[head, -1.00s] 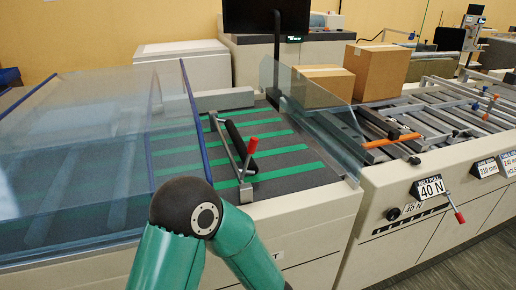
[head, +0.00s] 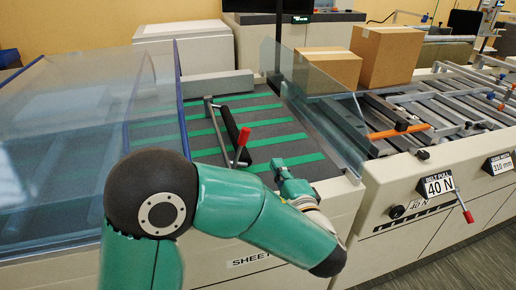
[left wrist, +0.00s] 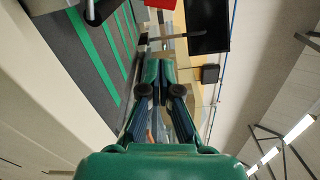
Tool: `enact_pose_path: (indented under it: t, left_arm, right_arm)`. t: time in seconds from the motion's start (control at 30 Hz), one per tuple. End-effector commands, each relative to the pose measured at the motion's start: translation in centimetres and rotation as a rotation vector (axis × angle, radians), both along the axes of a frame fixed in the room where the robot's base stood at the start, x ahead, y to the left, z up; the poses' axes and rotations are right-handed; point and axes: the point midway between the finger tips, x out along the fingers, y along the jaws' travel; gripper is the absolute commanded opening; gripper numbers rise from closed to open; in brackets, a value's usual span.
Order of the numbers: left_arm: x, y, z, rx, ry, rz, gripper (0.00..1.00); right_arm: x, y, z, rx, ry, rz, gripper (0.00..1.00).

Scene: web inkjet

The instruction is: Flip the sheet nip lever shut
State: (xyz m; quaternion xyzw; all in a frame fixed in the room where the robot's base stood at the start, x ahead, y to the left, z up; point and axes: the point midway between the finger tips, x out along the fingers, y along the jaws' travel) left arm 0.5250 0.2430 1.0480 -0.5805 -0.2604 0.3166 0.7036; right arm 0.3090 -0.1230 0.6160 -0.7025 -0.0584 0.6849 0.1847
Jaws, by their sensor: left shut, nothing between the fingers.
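The sheet nip lever is a grey metal arm with a red grip (head: 243,137), standing up beside a black roller bar (head: 229,122) over the green-striped feed bed (head: 265,141). My left gripper (head: 279,167) is to the right of the lever and nearer the front edge of the bed, apart from the red grip. In the left wrist view the gripper (left wrist: 158,68) has its fingers together with nothing between them. A red piece, likely the lever's grip, shows at the top edge (left wrist: 160,4). My right gripper is out of view.
Clear guard panels stand left (head: 95,125) and right (head: 325,95) of the bed. Cardboard boxes (head: 387,55) sit behind the right panel. A second red-handled lever (head: 467,213) is on the right machine's front, beside a 40 N label (head: 439,186).

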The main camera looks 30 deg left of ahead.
Motion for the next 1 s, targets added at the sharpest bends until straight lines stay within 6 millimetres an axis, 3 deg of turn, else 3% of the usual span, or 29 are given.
enact_pose_path:
  t: [0.23, 0.6, 0.8, 1.0]
  left_arm:
    - [1.6, 2.2, 0.1, 0.000, 0.004, 0.008, 0.00]
    - [6.5, 7.8, 0.1, -0.001, 0.005, 0.008, 0.00]
    - [4.8, 9.9, 0.6, 0.000, 0.005, 0.006, 0.00]
    - [4.1, 10.9, 0.6, 0.000, 0.004, 0.008, 0.00]
  right_arm:
    - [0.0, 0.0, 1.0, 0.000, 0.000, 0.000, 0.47]
    - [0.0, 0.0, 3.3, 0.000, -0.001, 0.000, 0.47]
    - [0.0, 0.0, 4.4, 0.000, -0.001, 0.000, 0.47]
    - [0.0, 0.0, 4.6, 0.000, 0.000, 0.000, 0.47]
